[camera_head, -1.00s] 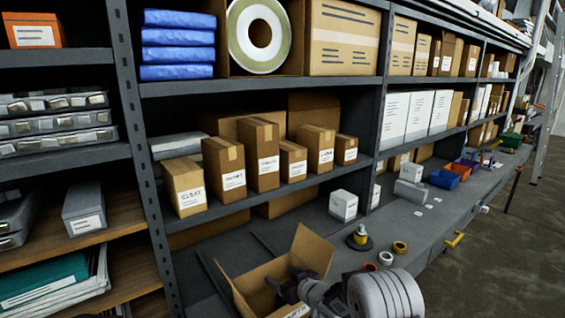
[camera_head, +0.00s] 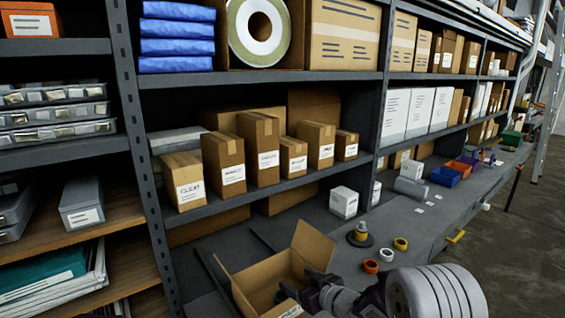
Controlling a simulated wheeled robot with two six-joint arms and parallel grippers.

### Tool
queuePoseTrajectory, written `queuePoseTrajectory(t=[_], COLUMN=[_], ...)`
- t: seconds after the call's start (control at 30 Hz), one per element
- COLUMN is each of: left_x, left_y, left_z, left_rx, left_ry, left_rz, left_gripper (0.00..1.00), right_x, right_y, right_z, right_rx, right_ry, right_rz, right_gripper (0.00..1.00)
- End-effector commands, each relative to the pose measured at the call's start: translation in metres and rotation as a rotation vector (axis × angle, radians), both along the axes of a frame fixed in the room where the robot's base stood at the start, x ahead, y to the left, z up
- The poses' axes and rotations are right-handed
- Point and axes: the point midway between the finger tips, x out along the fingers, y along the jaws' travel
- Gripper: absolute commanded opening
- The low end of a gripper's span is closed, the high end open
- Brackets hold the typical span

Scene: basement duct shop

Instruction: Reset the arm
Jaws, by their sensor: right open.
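My right arm comes in from the bottom right of the head view. My right gripper (camera_head: 296,285) is small and dark in this view, at the right side of an open cardboard box (camera_head: 262,280). Its jaws are open, and I see nothing held between them. Whether the fingers touch the box wall, I cannot tell. My left gripper is not in view.
The box stands on a grey bench (camera_head: 408,228). Tape rolls (camera_head: 386,254), a small dark stand with a yellow piece (camera_head: 360,234) and a white carton (camera_head: 343,202) are near it. Shelves with labelled cartons (camera_head: 223,163) rise behind.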

Motion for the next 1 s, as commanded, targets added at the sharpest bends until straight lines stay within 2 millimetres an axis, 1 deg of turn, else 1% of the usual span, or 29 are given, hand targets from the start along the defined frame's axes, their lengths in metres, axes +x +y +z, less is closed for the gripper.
queuePoseTrajectory(t=[0.13,0.2,0.27,0.3,0.33,0.37,0.4,0.47,0.5,0.57,0.6,0.63,0.67,0.7,0.8,0.9,1.0], left_x=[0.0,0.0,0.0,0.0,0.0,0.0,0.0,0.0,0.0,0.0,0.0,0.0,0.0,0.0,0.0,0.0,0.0], left_y=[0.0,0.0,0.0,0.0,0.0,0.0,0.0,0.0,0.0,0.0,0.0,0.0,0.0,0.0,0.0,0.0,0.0], left_z=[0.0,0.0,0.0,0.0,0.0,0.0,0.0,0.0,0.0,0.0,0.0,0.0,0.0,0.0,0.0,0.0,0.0], left_rx=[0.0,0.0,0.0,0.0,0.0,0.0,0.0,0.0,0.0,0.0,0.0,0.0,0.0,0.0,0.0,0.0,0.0], left_ry=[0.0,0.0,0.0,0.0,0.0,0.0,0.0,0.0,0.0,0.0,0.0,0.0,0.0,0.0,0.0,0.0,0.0], left_rz=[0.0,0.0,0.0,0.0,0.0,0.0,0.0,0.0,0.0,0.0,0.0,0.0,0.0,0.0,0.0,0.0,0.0], left_gripper=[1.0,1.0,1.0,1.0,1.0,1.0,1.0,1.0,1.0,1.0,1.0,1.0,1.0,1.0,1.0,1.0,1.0], right_x=[0.0,0.001,0.003,0.002,-0.001,-0.004,-0.013,-0.036,-0.054,-0.088,-0.113,-0.133,-0.153,-0.179,-0.234,-0.268,-0.28], right_y=[0.0,-0.001,-0.001,-0.003,-0.008,-0.017,-0.037,-0.071,-0.09,-0.112,-0.122,-0.128,-0.132,-0.135,-0.135,-0.132,-0.131], right_z=[0.0,0.006,0.023,0.042,0.055,0.064,0.066,0.051,0.037,0.013,-0.003,-0.015,-0.027,-0.041,-0.065,-0.074,-0.076], right_rx=[0.0,0.0,0.003,0.005,0.011,0.011,-0.007,-0.057,-0.088,-0.128,-0.152,-0.167,-0.183,-0.201,-0.235,-0.26,-0.283], right_ry=[0.0,-0.012,-0.045,-0.075,-0.09,-0.086,-0.046,0.07,0.158,0.3,0.402,0.479,0.557,0.658,0.871,1.005,1.055], right_rz=[0.0,-0.002,-0.003,-0.009,-0.031,-0.073,-0.157,-0.296,-0.369,-0.459,-0.505,-0.533,-0.553,-0.572,-0.586,-0.573,-0.553], right_gripper=[0.72,0.72,0.72,0.72,0.72,0.72,0.72,0.72,0.72,0.72,0.72,0.72,0.72,0.72,0.72,0.72,0.72])
